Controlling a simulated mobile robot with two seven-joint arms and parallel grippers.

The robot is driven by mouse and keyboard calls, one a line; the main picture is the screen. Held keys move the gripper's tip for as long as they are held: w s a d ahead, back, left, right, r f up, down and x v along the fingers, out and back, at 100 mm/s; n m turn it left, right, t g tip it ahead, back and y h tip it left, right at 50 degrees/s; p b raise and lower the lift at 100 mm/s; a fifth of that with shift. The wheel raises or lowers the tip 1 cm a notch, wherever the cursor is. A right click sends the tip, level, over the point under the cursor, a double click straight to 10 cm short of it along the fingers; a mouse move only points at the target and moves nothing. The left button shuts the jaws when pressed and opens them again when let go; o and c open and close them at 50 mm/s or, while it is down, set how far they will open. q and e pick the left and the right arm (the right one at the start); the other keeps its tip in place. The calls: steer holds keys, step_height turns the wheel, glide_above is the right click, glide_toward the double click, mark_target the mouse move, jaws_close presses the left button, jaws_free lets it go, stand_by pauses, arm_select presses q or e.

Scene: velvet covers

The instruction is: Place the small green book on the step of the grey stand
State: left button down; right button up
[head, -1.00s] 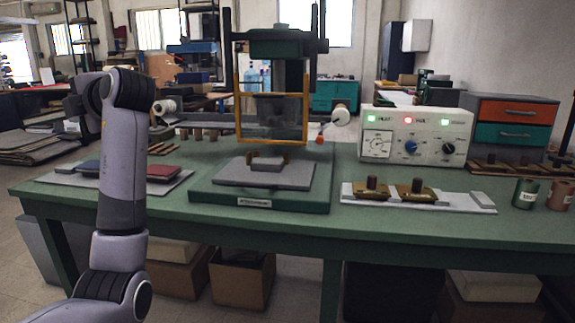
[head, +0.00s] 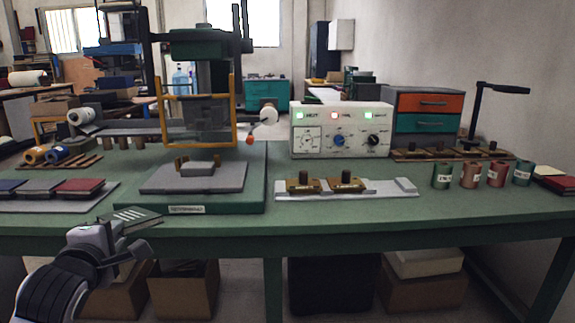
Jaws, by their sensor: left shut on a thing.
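The small book (head: 145,216), dark greenish with pale lines on its cover, is at the lower left, in front of the bench edge. My left gripper (head: 130,238) is shut on it, and the fingers hide part of it. The grey stand (head: 180,181) lies on the green base of the press, beyond the book and to its right. It is a low grey slab with a smaller raised grey block (head: 200,169) forming a step, with orange-brown posts beside it. No book lies on it. My right gripper is not in view.
The press's yellow guard frame (head: 197,145) stands behind the stand. A grey board with blue, grey and red books (head: 80,187) lies at left. A pale rail with brass blocks (head: 385,190), a control box (head: 340,131) and several labelled tins (head: 470,175) are to the right.

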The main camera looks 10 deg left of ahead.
arm_select(q)
steer(key=s+d+f+m+t+h+b, duration=0.1)
steer(key=s+d+f+m+h+b, duration=0.2)
steer(key=d+f, duration=0.45)
steer(key=s+d+f+m+h, duration=0.1)
steer(key=s+d+f+h, duration=0.3)
steer(key=d, duration=0.7)
arm_select(e)
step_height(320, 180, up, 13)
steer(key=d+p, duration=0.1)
steer(key=p, duration=1.7)
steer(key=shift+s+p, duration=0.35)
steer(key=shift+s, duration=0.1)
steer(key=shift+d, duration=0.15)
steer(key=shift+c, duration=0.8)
arm_select(q)
step_height(320, 180, up, 12)
steer(key=s+y, duration=0.1)
steer(key=shift+s+r, duration=0.15)
steer(key=shift+s, duration=0.1)
